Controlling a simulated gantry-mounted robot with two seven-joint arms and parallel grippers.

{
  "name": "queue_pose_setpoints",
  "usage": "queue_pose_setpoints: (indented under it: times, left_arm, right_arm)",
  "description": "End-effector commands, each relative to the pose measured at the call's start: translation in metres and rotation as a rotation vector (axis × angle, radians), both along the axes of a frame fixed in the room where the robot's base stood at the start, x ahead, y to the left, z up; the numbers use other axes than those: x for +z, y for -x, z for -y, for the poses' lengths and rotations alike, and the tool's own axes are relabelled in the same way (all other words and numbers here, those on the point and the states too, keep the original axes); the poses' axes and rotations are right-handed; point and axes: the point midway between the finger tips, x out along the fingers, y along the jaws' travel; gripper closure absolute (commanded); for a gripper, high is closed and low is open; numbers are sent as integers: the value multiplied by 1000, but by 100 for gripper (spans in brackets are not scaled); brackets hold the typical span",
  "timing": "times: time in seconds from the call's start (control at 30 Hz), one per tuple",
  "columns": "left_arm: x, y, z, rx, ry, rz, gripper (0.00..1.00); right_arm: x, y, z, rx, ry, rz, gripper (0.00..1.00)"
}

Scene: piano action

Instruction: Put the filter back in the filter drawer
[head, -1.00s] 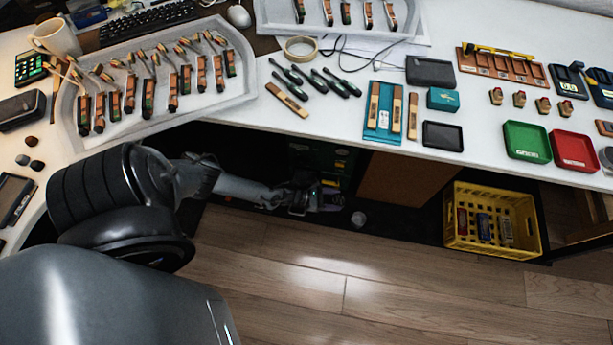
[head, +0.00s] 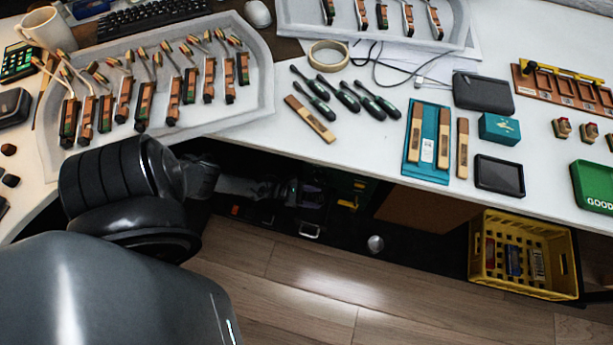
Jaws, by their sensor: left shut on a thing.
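My left arm reaches into the dark space under the workbench. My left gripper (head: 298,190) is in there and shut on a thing. A dark, faintly purple piece (head: 314,193) shows at its fingertips and looks like the filter, but shadow hides its outline. Below the gripper is a black unit with a silver handle (head: 309,231), low and near the floor. It may be the filter drawer; I cannot tell how far it is open. The held piece is above this handle. My right gripper is not in view.
The white workbench (head: 375,160) overhangs the dark space. A brown panel (head: 425,210) and a yellow crate (head: 488,278) stand to the right. A small grey round thing (head: 376,243) lies on the dark floor strip. The wooden floor (head: 320,290) in front is clear.

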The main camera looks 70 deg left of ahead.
Motion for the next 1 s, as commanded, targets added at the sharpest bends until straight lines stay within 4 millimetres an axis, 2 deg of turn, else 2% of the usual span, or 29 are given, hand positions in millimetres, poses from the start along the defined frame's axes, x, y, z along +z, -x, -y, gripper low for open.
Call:
queue_pose_setpoints:
  times: [0.03, 0.33, 0.63, 1.0]
  left_arm:
    - [-5, 0, -1, -1, 0, 1, 74]
    - [-14, 0, -3, -3, 1, 0, 74]
    - [-46, -2, -3, -5, 1, 1, 74]
    - [-47, -2, -2, -6, 1, 1, 74]
  right_arm:
    - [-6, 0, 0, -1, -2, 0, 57]
    - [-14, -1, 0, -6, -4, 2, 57]
    - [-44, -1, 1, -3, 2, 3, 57]
    - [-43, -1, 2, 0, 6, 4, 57]
